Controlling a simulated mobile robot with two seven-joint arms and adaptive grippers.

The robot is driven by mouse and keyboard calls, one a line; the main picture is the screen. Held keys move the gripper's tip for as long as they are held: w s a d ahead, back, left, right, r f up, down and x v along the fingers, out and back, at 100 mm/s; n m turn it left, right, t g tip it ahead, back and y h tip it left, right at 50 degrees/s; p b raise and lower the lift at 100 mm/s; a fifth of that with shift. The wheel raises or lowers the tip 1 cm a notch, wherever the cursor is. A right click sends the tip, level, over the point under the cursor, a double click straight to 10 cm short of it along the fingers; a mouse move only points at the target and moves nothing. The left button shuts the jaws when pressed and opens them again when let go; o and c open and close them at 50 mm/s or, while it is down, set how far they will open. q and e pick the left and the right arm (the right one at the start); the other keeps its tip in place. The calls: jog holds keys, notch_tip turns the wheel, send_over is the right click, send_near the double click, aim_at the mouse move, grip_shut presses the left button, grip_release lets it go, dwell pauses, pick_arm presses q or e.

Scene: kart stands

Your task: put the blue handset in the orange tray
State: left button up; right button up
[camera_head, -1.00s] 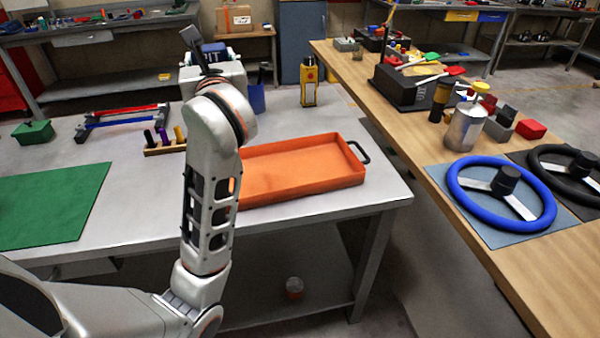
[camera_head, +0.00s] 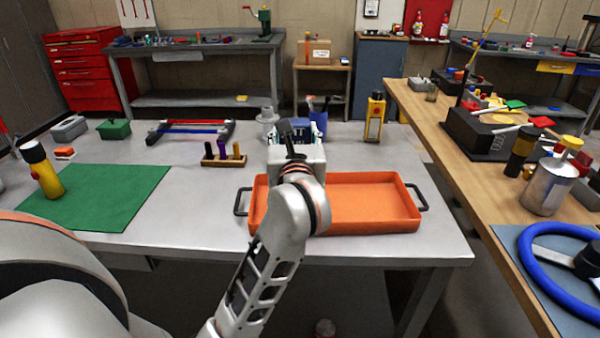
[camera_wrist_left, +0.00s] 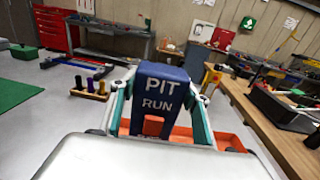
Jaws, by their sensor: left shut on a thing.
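The orange tray (camera_head: 375,205) lies near the front edge of the grey table, with a black handle at each end. My left gripper (camera_head: 297,133) is in front of the tray's left part and its back edge in the head view. It is shut on the blue handset (camera_wrist_left: 160,90), which is lettered "PIT RUN" and has an orange patch. In the left wrist view the handset is between the two fingers, and the tray (camera_wrist_left: 232,142) shows behind and beside it. The handset's height above the tray is not clear. My right gripper is not in view.
A yellow handset-like object (camera_head: 375,117) and a blue pen cup (camera_head: 318,124) stand behind the tray. A wooden peg holder (camera_head: 223,161) is left of it. A green mat (camera_head: 105,197) lies at left. A wooden bench (camera_head: 465,195) is at right.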

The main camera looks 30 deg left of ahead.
pick_arm(q)
notch_tip(320, 180, down, 3)
jog(key=shift+f+b, duration=0.1)
jog(key=shift+b, duration=0.2)
notch_tip(320, 180, down, 5)
jog(key=shift+b, duration=0.8)
jog(key=shift+f, duration=0.3)
jog(key=shift+r, duration=0.1)
jog(key=shift+f, duration=0.2)
jog(key=o, duration=1.3)
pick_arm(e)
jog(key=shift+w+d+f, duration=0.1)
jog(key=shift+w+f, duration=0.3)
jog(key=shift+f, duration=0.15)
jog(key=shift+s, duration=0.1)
